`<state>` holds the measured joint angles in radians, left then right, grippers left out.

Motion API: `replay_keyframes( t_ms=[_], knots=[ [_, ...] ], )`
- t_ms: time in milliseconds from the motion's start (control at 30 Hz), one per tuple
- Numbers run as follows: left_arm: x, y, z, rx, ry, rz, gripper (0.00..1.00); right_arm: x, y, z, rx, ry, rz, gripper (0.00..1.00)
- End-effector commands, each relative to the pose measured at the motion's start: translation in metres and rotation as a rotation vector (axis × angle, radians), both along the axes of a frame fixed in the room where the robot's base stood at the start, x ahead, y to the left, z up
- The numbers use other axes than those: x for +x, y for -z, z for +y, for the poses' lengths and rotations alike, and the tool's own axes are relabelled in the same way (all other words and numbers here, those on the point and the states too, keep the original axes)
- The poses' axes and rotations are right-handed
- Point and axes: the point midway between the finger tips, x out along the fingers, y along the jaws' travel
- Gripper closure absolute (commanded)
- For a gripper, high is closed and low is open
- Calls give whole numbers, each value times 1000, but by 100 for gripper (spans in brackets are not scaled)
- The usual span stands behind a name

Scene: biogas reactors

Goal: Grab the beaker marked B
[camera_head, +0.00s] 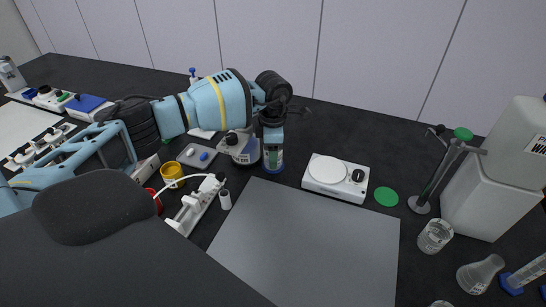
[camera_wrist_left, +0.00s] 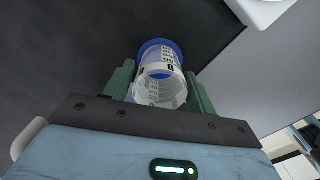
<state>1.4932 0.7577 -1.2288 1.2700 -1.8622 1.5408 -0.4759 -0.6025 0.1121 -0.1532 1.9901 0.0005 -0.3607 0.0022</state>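In the head view my left gripper (camera_head: 273,140) points down at the back of the table, around the beaker (camera_head: 273,160), which is partly hidden by the fingers. My right gripper is not in view.
A white hot plate (camera_head: 336,178) is to the right, and a grey mat (camera_head: 310,240) lies in front. An empty glass beaker (camera_head: 435,236) and a flask (camera_head: 480,274) stand at the right.

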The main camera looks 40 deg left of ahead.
Motion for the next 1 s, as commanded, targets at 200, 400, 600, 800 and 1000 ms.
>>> replay_keyframes(
  t_ms=[200, 400, 600, 800, 1000],
  knots=[
    [0, 0, 0, 0, 0, 0, 73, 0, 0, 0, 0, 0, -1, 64],
    [0, -1, 0, 0, 0, 0, 83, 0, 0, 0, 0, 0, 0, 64],
    [0, -4, 0, 0, 0, -1, 83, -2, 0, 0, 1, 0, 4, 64],
    [1, -21, 0, 0, 0, -2, 83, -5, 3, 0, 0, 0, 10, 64],
    [-12, -37, -2, 1, 1, 1, 83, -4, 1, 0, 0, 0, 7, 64]
  ],
)
